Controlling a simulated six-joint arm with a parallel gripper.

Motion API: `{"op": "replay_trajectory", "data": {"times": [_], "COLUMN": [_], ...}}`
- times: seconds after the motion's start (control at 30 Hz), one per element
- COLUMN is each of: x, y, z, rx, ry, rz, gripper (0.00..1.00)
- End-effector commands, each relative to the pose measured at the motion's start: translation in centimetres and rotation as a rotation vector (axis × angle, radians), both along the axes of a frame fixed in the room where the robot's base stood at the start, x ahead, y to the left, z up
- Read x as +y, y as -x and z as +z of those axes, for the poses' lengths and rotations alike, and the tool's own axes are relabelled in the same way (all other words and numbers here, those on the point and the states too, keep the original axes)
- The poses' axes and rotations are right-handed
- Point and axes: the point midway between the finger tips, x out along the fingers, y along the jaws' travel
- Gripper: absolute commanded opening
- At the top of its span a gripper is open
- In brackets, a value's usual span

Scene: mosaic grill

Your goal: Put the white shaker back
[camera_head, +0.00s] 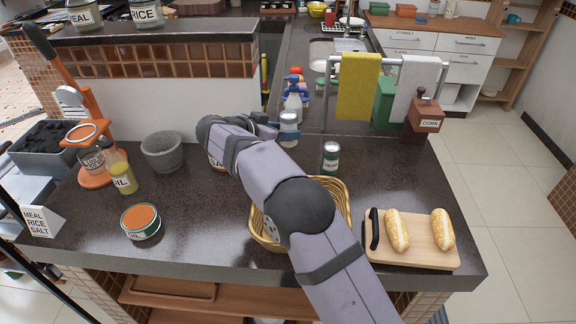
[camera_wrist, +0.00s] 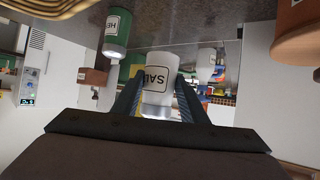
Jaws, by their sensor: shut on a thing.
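My gripper (camera_head: 275,126) is shut on the white shaker (camera_head: 289,130), near the far edge of the dark counter. The shaker has a grey cap and looks roughly upright in the head view. In the wrist view the white shaker (camera_wrist: 158,66) sits between the two fingers (camera_wrist: 158,100), with its label, partly readable as "SAL", upside down. I cannot tell whether its base touches the counter. A green shaker (camera_head: 331,160) with a pale label stands to its right on the counter, and also shows in the wrist view (camera_wrist: 117,36).
A wicker basket (camera_head: 342,190) lies partly under my arm. A bread board (camera_head: 420,251) with two loaves is at right. A grey mortar (camera_head: 162,152), oil bottle (camera_head: 121,175) and open tin (camera_head: 141,222) are at left. A towel rail and spray bottle (camera_head: 294,95) stand behind.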

Motion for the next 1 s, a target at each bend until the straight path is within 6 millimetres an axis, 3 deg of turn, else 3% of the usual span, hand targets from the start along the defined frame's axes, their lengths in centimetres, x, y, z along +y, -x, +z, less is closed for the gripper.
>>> {"op": "replay_trajectory", "data": {"times": [0.4, 0.73, 1.0], "x": [-0.1, -0.1, -0.1], "y": [0.0, 0.0, 0.0], "z": [-5.2, -6.5, -9.4], "rx": [0.002, 0.002, 0.002], "ry": [0.003, 0.002, 0.003], "rz": [0.0, -0.001, 0.0], "gripper": [0.14, 0.14, 0.14]}}
